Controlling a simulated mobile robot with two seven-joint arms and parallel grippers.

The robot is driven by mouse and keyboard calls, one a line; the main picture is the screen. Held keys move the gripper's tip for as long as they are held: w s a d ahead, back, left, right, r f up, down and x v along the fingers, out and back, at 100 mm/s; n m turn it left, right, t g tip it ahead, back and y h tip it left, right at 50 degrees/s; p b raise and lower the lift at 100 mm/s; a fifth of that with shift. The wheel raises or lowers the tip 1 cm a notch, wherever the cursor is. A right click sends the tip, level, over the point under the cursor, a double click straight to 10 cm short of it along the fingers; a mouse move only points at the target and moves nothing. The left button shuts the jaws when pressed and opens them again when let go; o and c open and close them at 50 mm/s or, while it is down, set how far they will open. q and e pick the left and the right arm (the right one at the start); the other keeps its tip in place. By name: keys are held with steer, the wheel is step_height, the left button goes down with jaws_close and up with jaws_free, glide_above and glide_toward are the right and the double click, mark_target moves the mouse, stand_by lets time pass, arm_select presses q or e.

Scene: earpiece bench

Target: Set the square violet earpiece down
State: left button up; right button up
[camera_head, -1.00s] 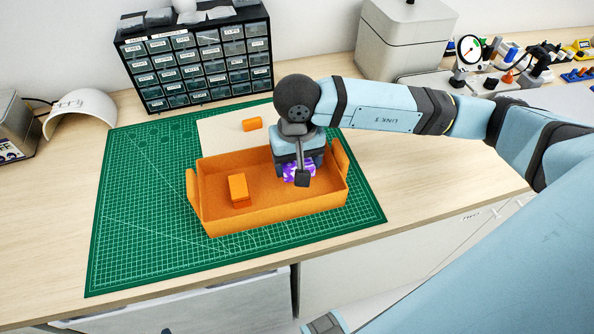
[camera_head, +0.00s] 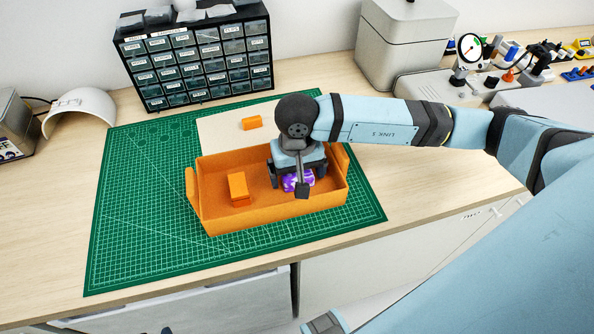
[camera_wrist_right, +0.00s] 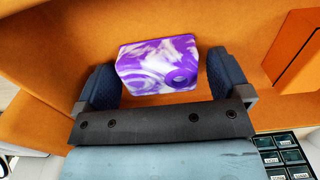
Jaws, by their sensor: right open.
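The square violet earpiece (camera_head: 299,182), marbled violet and white, lies in the right part of the orange tray (camera_head: 262,214). My arm partly hides the earpiece in the head view.
An orange block (camera_head: 238,188) lies in the left part of the tray. Another orange piece (camera_head: 252,123) lies on a pale board (camera_head: 222,127) behind it. The tray stands on a green cutting mat (camera_head: 140,220), clear at left. A drawer cabinet (camera_head: 200,62) stands behind.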

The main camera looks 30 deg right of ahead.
steer(key=shift+r+p, duration=0.35)
step_height(320, 180, up, 12)
steer(key=b, duration=0.1)
steer(key=shift+f, duration=0.15)
stand_by(0.4)
